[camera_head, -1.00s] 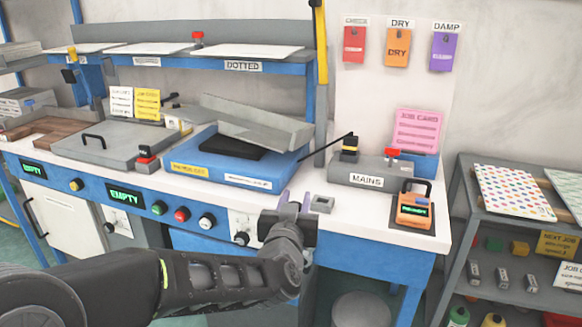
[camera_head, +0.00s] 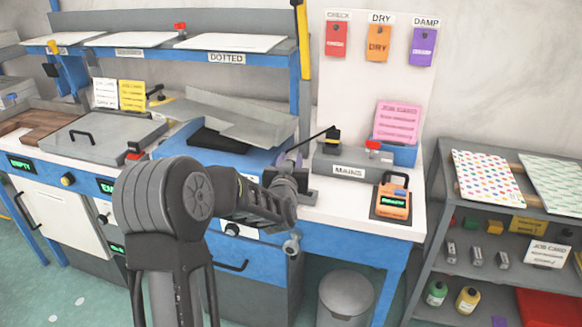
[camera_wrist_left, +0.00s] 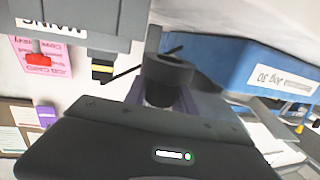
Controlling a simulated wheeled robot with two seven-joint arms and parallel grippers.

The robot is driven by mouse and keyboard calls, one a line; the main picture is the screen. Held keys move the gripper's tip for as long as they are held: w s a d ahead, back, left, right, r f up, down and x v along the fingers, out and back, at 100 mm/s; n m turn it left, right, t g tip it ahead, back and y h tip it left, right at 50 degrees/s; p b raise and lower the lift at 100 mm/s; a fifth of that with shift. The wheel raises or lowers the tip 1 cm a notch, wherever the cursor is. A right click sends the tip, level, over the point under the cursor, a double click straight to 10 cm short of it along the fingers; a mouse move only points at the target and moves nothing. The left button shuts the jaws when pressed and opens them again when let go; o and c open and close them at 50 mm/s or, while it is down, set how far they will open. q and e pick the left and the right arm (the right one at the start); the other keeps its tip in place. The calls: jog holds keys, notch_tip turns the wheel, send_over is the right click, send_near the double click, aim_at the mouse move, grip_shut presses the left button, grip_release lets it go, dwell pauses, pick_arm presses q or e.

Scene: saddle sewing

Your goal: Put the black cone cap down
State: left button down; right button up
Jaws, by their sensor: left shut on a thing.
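My left gripper (camera_head: 288,162) is over the front of the white bench top, between the blue press and the MAINS box. In the left wrist view its purple fingers are shut on the black cone cap (camera_wrist_left: 167,72), which shows as a dark round piece with a narrower lower part. In the head view the cap cannot be made out at the gripper. Whether the cap touches the bench is unclear. My right gripper is not in view.
The grey MAINS box (camera_head: 350,168) stands just right of the gripper, with an orange device (camera_head: 393,203) in front of it. The blue press (camera_head: 225,150) is to the left. A grey bin (camera_head: 346,297) stands below, and a shelf rack (camera_head: 500,225) is at the right.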

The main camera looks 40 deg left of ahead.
pick_arm(q)
jog(key=shift+w+a, duration=0.25)
jog(key=shift+w, duration=0.15)
notch_tip(320, 180, down, 4)
jog(key=shift+r, duration=0.25)
